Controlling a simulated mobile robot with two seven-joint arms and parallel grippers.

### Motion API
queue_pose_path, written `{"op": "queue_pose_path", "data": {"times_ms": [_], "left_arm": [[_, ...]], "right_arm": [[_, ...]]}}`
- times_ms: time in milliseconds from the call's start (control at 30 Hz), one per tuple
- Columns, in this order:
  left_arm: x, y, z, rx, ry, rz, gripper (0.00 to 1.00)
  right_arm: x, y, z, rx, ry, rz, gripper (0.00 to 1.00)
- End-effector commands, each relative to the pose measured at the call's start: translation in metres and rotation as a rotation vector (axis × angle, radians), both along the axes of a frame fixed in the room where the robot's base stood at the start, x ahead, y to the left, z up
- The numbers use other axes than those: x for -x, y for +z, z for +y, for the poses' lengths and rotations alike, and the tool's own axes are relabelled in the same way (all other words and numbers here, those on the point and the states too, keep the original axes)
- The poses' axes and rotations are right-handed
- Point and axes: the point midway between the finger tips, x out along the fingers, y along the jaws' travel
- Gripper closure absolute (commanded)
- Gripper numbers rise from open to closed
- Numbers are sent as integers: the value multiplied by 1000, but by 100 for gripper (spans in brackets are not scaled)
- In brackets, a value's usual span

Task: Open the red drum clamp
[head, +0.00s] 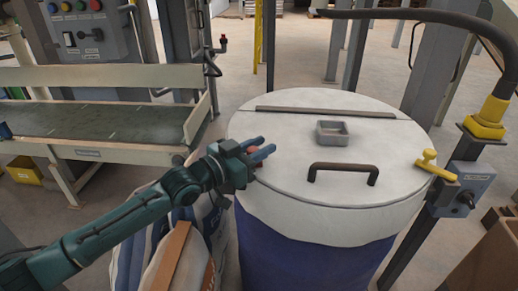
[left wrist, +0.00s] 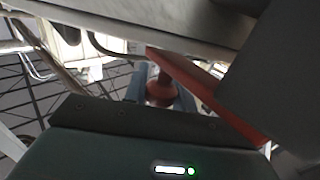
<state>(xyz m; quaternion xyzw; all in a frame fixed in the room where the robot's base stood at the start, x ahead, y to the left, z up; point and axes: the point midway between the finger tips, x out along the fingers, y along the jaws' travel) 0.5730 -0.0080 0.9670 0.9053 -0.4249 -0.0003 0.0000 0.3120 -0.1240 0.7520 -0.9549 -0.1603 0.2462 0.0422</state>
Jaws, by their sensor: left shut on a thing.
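The blue drum (head: 300,250) has a round white lid (head: 290,185) with a brown bar handle (head: 343,173). My left gripper (head: 262,152) is at the left edge of the lid, its blue fingers shut on the red drum clamp (head: 253,150). In the left wrist view, the left gripper (left wrist: 160,92) has its fingers on either side of the clamp's red knob. The clamp's red bar (left wrist: 205,85) runs down to the right beneath the pale rim. Most of the clamp is hidden in the head view. My right gripper is not in view.
A small grey tray (head: 332,133) sits on the lid. A yellow handle (head: 432,166) and a grey switch box (head: 467,180) are at the right rim. A conveyor (head: 85,120) stands left. Sacks (head: 140,240) are below my left arm.

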Motion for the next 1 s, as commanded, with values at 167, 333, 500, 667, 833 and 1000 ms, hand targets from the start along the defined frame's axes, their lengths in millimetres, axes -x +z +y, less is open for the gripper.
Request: {"op": "queue_pose_path", "data": {"times_ms": [167, 333, 500, 667, 833, 1000], "left_arm": [[0, -1, 0, -2, 0, 1, 100], [0, -1, 0, -2, 1, 1, 69], [0, -1, 0, -1, 0, 1, 55], [0, 0, 0, -1, 0, 1, 52], [2, 0, 2, -1, 0, 1, 52], [16, -1, 20, -2, 1, 1, 52]], "right_arm": [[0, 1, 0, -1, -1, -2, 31], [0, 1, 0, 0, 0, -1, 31], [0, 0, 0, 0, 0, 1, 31], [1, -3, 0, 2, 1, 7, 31], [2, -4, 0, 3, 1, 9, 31], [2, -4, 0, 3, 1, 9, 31]]}}
